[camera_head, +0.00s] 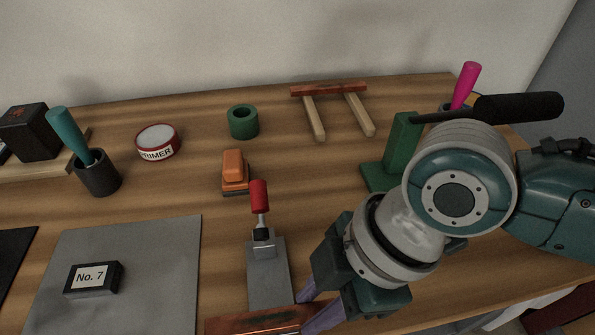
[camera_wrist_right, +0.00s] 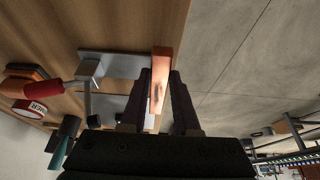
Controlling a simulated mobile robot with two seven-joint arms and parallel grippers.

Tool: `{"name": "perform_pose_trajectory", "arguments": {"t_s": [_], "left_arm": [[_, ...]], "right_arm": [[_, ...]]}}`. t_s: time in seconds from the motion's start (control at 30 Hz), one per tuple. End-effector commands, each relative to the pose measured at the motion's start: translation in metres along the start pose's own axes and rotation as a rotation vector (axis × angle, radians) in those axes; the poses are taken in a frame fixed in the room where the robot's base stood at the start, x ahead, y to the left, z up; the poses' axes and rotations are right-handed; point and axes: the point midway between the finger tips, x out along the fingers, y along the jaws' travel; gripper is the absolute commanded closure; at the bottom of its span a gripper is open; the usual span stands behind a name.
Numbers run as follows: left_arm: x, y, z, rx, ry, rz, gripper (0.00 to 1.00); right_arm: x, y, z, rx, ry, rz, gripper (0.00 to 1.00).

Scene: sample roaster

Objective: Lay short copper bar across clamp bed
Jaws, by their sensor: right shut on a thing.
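My right gripper (camera_head: 322,308) is shut on a copper bar (camera_head: 262,321) at the bottom edge of the head view. The bar crosses the near end of the grey clamp bed (camera_head: 268,288); I cannot tell whether it touches the bed. In the right wrist view the bar (camera_wrist_right: 160,82) stands between the fingers (camera_wrist_right: 172,92), with the clamp bed (camera_wrist_right: 122,66) to its left. The clamp's red handle (camera_head: 259,196) points up and away from the bar. Another copper bar (camera_head: 328,90) rests on two wooden sticks at the back. My left gripper is not in view.
An orange block (camera_head: 234,167) stands behind the clamp, with a green ring (camera_head: 243,122) farther back. A green stand (camera_head: 401,145) is near my right arm. At left are a primer tin (camera_head: 157,142), a dark cup (camera_head: 98,174) and a grey mat (camera_head: 150,265) with a No. 7 block.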

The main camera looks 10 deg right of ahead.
Motion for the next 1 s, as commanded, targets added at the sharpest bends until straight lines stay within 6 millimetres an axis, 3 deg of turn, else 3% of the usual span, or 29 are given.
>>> {"name": "perform_pose_trajectory", "arguments": {"t_s": [0.17, 0.4, 1.0], "left_arm": [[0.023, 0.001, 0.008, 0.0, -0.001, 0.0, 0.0], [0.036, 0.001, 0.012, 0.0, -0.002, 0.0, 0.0], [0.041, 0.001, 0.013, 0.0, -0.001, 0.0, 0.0]], "right_arm": [[0.02, 0.011, 0.007, 0.001, 0.004, 0.003, 1.0], [0.022, 0.031, 0.008, 0.0, 0.004, 0.004, 1.0], [0.021, 0.04, 0.008, 0.0, 0.004, 0.001, 1.0]]}}
